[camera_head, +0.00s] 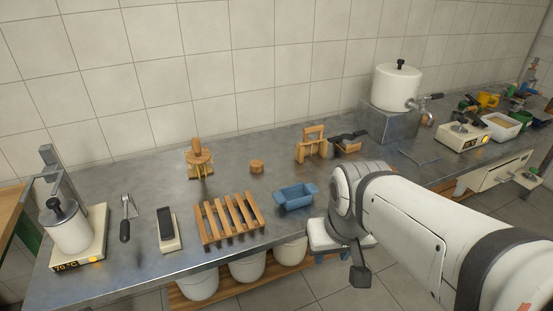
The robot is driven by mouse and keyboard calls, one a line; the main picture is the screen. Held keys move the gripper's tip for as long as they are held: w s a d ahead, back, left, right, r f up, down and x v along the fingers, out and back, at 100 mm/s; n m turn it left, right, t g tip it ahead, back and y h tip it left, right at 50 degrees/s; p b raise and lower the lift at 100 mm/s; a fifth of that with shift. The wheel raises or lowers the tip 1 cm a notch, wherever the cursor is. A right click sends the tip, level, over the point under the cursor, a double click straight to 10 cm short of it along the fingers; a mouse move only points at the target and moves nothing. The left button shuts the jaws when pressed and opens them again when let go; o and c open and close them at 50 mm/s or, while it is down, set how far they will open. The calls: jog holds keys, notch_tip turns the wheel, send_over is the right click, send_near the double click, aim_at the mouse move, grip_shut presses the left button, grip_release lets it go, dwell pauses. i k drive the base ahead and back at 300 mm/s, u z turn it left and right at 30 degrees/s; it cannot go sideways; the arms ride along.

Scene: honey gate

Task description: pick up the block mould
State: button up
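A blue, open-topped, loaf-shaped tub (295,197), which looks like the block mould, sits upright on the metal bench near its front edge. My gripper (350,272) hangs in front of the bench, below and to the right of the blue mould, apart from it. One dark finger shows clearly; the rest is partly hidden by my wrist, so I cannot tell its opening. Nothing visible is held in it.
A slatted wooden rack (229,218) stands just left of the mould. A wooden frame (312,146) and small wooden disc (257,166) are behind it. A white tank (396,86) stands at the back right. White buckets (248,268) are below the bench.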

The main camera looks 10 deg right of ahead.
aim_at(293, 197)
jog(key=i, duration=0.85)
jog(key=z, duration=0.05)
